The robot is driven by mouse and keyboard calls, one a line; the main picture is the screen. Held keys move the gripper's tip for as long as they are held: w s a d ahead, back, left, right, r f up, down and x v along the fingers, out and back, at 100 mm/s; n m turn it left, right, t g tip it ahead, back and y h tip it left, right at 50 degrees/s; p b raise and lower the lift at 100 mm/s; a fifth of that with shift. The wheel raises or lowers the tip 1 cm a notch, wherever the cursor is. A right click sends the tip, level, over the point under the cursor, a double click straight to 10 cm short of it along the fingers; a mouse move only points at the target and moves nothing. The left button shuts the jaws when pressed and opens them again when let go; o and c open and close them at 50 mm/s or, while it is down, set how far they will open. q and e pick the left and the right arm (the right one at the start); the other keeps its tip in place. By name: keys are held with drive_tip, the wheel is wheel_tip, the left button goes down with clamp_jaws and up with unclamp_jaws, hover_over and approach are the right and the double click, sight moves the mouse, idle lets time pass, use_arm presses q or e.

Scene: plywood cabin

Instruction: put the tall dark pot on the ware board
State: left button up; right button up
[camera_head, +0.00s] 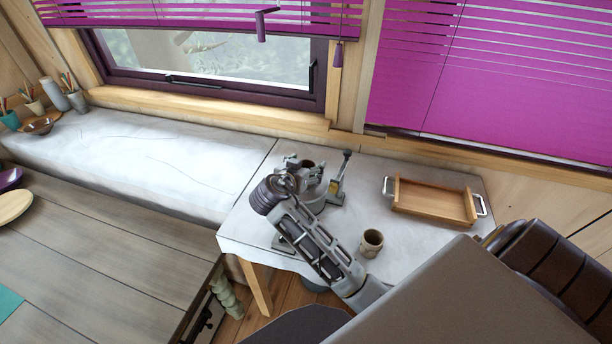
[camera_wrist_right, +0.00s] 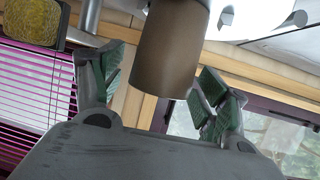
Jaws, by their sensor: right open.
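A tall plain brown-grey pot (camera_wrist_right: 168,55) fills the gap between the fingers of my right gripper (camera_wrist_right: 163,82) in the right wrist view. The fingers are open, with visible space on both sides of the pot. In the head view my right gripper (camera_head: 305,182) is over the left part of the white table and largely hides the pot; only a dark round opening (camera_head: 308,165) shows behind it. A shallow wooden tray with metal end handles (camera_head: 432,201), seemingly the ware board, lies empty at the table's right. My left gripper is not in view.
A small beige cup (camera_head: 371,243) stands on the white table (camera_head: 400,243) right of my arm. The window wall bounds the back. Cloth between the tool and tray is clear.

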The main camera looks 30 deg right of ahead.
drive_tip(key=c, duration=1.3)
drive_tip(key=shift+r, duration=0.1)
drive_tip(key=shift+r+b, duration=0.75)
drive_tip(key=shift+r, duration=4.2)
